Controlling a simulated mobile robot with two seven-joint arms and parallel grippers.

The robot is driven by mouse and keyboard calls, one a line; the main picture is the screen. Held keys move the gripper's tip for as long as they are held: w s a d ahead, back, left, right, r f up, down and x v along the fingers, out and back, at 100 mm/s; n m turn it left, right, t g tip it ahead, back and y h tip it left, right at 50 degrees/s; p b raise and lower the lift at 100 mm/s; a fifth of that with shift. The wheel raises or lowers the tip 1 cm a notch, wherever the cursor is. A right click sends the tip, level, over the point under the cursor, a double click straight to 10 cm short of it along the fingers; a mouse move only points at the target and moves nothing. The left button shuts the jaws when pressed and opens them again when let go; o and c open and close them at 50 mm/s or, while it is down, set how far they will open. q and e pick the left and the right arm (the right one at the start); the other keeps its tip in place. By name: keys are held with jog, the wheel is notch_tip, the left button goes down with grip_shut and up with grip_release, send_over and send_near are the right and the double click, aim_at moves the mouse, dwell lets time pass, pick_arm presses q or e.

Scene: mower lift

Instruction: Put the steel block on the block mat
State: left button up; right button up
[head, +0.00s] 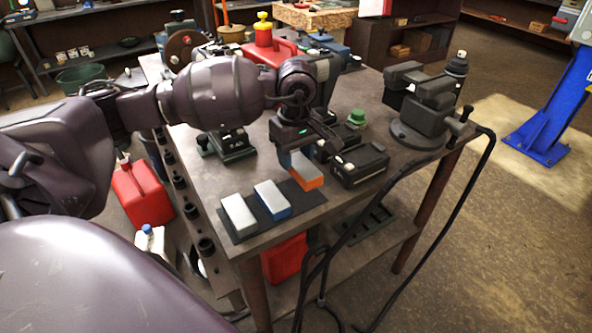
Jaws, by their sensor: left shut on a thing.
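The dark block mat (292,208) lies along the near edge of the workbench. A pale grey block (238,215) and a grey block with a blue lower side (271,199) rest on its left and middle parts. My left gripper (303,157) points down at the mat's right end. It is shut on a grey-topped block with an orange lower side (310,178), at or just above the mat; I cannot tell if they touch. Which block is steel is not clear. The fingers partly hide the held block. My right gripper is not in view.
A black battery-like case (360,164) stands close to the right of the held block. A bench vise (420,118) is at the right corner, with a black cable hanging nearby. A green-topped item (357,118) and a red can (270,48) stand farther back.

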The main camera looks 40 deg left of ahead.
aim_at(296, 184)
pick_arm(q)
jog(key=shift+f, duration=2.25)
jog(key=shift+f, duration=0.15)
jog(key=o, duration=1.2)
notch_tip(296, 184, up, 12)
jog(key=shift+r, duration=0.15)
